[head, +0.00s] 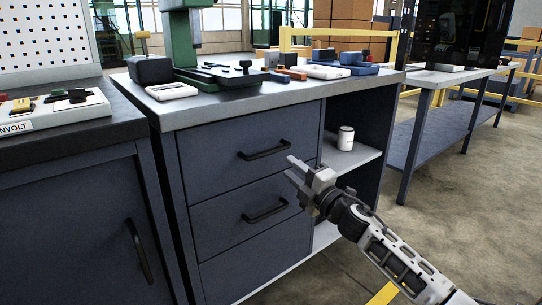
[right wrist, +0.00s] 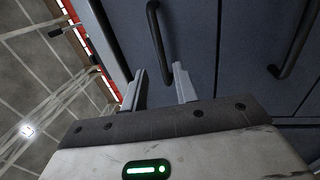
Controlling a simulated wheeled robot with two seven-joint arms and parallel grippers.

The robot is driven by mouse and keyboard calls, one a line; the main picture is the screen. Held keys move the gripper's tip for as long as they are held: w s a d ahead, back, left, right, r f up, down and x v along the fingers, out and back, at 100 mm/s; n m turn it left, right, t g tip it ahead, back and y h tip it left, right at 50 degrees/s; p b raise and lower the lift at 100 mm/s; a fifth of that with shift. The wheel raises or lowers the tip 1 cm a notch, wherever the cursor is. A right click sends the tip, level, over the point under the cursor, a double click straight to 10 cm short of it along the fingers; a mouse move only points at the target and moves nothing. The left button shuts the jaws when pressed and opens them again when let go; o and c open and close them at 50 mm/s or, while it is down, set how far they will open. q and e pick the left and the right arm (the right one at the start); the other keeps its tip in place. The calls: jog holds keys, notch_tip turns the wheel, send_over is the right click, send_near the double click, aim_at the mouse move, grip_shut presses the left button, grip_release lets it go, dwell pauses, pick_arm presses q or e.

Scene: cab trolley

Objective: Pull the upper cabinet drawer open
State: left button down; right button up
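The cabinet's upper drawer (head: 220,152) is dark blue-grey and looks shut, flush with the front. Its black bar handle (head: 264,150) shows in the middle of the drawer front. My right gripper (head: 293,168) is open and empty, to the right of and slightly below this handle in the head view, apart from it. In the right wrist view, the gripper's two fingers (right wrist: 160,88) are spread, and a black handle (right wrist: 157,42), seemingly the upper one, lies ahead in line with the gap between them. My left gripper is not in view.
A lower drawer with its own handle (head: 265,210) is below; a second handle (right wrist: 295,40) shows in the wrist view. A white can (head: 346,138) stands on the open shelf to the right. Tools and a green machine (head: 180,45) stand on the worktop. Floor at right is clear.

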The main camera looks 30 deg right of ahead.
aim_at(271, 152)
jog(key=b+x, duration=0.1)
jog(key=x, duration=0.8)
jog(key=shift+w, duration=0.15)
grip_shut()
